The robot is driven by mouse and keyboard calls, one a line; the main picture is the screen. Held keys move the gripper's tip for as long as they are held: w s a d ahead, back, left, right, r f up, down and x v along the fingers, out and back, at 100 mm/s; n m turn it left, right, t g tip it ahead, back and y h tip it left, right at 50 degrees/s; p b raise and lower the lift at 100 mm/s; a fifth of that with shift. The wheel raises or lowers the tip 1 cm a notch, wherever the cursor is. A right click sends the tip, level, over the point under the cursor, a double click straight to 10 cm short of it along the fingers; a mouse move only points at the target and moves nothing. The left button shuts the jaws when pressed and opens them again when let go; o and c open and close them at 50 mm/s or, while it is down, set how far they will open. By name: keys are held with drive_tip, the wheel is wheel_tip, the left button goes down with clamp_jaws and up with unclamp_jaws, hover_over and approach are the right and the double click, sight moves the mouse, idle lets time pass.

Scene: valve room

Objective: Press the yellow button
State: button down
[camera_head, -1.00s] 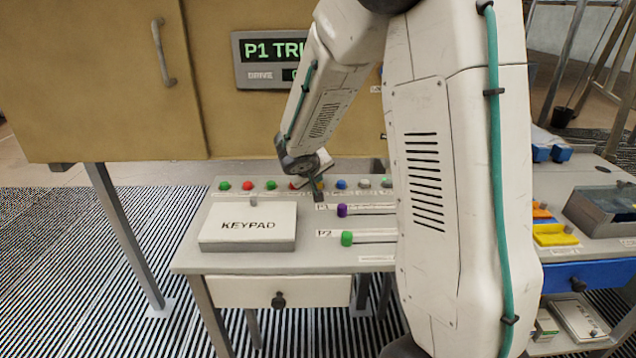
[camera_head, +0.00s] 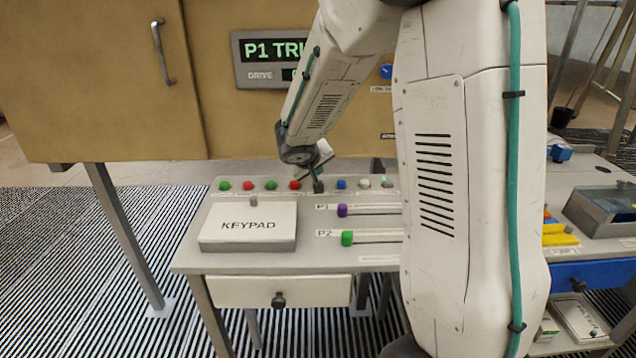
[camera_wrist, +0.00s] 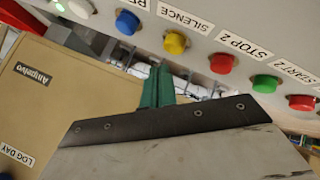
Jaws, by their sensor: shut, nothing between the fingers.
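The yellow button (camera_wrist: 175,43) shows in the wrist view, on a grey panel in a row of coloured buttons. Its neighbours are a blue button (camera_wrist: 127,22) on the left and a red button (camera_wrist: 223,63) on the right. My gripper (camera_wrist: 158,70) has its green fingers shut together and empty. In the wrist view the tips lie just below the yellow button, with a small visible gap; depth is unclear. In the head view my gripper (camera_head: 318,186) is over the button row between a red and a blue button, and hides the yellow one.
A keypad box (camera_head: 248,226) sits at the front left of the table. Purple (camera_head: 342,210) and green (camera_head: 347,238) slider knobs are in front of the buttons. A tan cabinet (camera_head: 100,80) with a display (camera_head: 280,60) stands behind. My arm hides the table's right side.

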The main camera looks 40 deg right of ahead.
drive_tip(key=shift+r, duration=2.2)
drive_tip(key=s+g, duration=0.1)
drive_tip(key=s, duration=0.1)
drive_tip(key=s+f+g, duration=0.1)
drive_tip(key=s, duration=0.3)
drive_tip(key=shift+s+d+f+n+g, duration=0.2)
drive_tip(key=shift+s+n+g, duration=0.1)
drive_tip(key=shift+g, duration=0.1)
drive_tip(key=shift+g+y, duration=0.4)
drive_tip(key=shift+g, duration=0.5)
drive_tip(key=s+a, duration=0.1)
drive_tip(key=s, duration=0.1)
drive_tip(key=s+a+r, duration=0.1)
drive_tip(key=s, duration=0.2)
drive_tip(key=s+a, duration=0.1)
drive_tip(key=s, duration=0.1)
drive_tip(key=shift+s+r, duration=0.15)
drive_tip(key=shift+r, duration=0.1)
drive_tip(key=s+a+r+y, duration=0.3)
drive_tip(key=s+a, duration=0.4)
drive_tip(key=s, duration=0.3)
drive_tip(key=s+a+r+y, duration=0.3)
drive_tip(key=s+a, duration=0.5)
drive_tip(key=s, duration=0.2)
drive_tip(key=shift+s+a+n+y, duration=0.15)
drive_tip(key=shift+a+n+y, duration=0.15)
drive_tip(key=shift+n, duration=0.1)
